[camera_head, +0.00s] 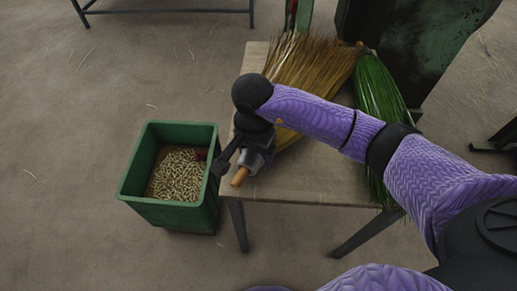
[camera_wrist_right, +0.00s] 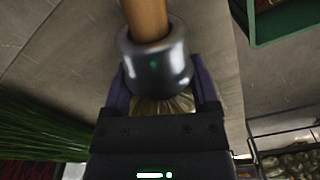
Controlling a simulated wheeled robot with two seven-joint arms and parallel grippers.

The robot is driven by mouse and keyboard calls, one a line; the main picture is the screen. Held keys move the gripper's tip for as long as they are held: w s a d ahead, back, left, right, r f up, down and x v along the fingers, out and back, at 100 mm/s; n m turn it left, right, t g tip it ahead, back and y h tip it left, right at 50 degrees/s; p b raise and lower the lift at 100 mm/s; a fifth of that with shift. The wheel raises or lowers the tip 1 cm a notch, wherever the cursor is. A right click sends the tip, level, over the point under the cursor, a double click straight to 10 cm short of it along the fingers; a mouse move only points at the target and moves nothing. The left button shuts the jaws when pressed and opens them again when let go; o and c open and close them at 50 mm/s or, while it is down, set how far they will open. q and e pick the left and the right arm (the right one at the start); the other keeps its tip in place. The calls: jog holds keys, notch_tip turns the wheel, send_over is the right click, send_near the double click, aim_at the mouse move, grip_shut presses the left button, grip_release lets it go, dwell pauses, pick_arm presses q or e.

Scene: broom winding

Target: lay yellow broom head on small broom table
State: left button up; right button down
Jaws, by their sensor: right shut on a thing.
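The yellow broom head (camera_head: 310,62) has straw bristles fanning toward the top of the small broom table (camera_head: 310,190), with my right arm crossing over it. Its metal collar and short wooden stub (camera_head: 240,177) are at the table's left front edge. My right gripper (camera_head: 255,150) is shut on the collar. In the right wrist view the collar (camera_wrist_right: 157,65) sits between the fingers, with some bristles behind it. The broom head is over the tabletop; I cannot tell whether it touches all along. My left gripper is not in view.
A green broom head (camera_head: 378,88) lies at the table's right side, partly behind my arm. A green crate (camera_head: 170,212) of small pale pieces stands on the floor left of the table. A dark green machine (camera_head: 410,45) stands behind.

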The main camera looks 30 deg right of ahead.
jog(key=shift+f, duration=0.85)
jog(key=shift+r, duration=0.25)
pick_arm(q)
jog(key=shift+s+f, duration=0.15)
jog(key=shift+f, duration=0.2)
pick_arm(e)
jog(key=shift+f, duration=0.15)
jog(key=shift+c, duration=1.4)
grip_release()
jog(key=shift+o, duration=1.3)
notch_tip(320, 180, up, 12)
jog(key=p, duration=0.6)
jog(key=shift+s+a, duration=0.1)
jog(key=shift+a, duration=0.05)
jog(key=shift+r, duration=0.2)
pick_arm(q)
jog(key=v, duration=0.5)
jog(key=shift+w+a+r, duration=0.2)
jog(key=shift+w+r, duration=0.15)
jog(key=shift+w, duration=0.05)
